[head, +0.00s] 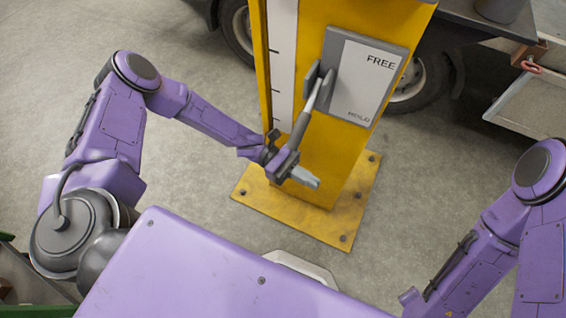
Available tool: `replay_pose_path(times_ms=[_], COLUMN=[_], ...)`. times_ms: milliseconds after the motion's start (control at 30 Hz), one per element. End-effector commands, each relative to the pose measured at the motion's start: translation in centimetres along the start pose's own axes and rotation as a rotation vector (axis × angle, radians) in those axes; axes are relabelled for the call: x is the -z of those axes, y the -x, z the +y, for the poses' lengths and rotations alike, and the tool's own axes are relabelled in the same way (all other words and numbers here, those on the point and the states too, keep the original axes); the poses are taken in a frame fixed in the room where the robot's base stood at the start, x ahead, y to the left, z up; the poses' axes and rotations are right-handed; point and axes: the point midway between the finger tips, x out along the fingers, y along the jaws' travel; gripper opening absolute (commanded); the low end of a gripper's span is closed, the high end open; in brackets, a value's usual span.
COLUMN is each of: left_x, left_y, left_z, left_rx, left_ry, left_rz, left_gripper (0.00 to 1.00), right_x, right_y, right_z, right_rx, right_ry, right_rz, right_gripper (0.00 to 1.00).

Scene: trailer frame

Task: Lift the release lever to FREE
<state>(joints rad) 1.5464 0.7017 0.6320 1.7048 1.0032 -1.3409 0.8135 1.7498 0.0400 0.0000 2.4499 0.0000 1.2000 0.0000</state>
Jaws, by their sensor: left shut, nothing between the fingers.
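The release lever (309,108) is a grey bar with a thicker dark grip, hinged at a bracket on the side of a yellow post. It slants down from the hinge, its lower end by my left gripper. The sign plate (366,78) beside it reads FREE at the top and HOLD at the bottom. My left gripper (305,178) is shut and empty, its pale fingertips just below the lever's grip. The wrist overlaps the lever's lower end, so I cannot tell whether they touch. My right arm shows at the lower right, but its gripper is out of view.
The yellow post (318,168) stands on a bolted yellow base plate (264,205), with a white scale strip (283,60) on its face. A vehicle wheel (408,82) and a dark flatbed (466,18) are behind it. The concrete floor left of the post is clear.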

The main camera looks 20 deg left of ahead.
Motion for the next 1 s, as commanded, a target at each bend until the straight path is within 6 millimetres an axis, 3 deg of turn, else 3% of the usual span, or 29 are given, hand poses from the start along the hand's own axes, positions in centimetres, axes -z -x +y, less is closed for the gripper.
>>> replay_pose_path(times_ms=[33,100,200,300,367,767,1000], left_x=[0.9,-0.9,-2.3,-3.0,-3.2,-3.8,-5.8], left_y=[2.8,6.7,11.7,15.1,16.2,16.6,13.4], left_z=[1.8,3.0,3.1,2.5,2.2,1.8,1.3], left_rx=[-0.028,-0.038,-0.032,-0.016,-0.008,0.005,0.010], left_ry=[-0.065,-0.177,-0.341,-0.467,-0.511,-0.544,-0.542], left_rz=[-0.115,-0.265,-0.395,-0.453,-0.468,-0.477,-0.480], left_gripper=[0.00,0.00,0.00,0.00,0.00,0.00,0.00], right_x=[-1.4,-2.1,-2.9,-3.3,-3.4,-3.3,-2.5], right_y=[-3.3,-5.2,-7.1,-8.0,-8.3,-7.9,-6.1], right_z=[-0.3,-0.5,-0.6,-0.7,-0.8,-0.7,-0.6], right_rx=[0.000,0.000,0.000,0.000,0.000,0.000,0.000], right_ry=[0.000,0.000,0.000,0.000,0.000,0.000,0.000], right_rz=[0.000,0.000,0.000,0.000,0.000,0.000,0.000], right_gripper=[0.43,0.43,0.43,0.43,0.43,0.43,0.43])
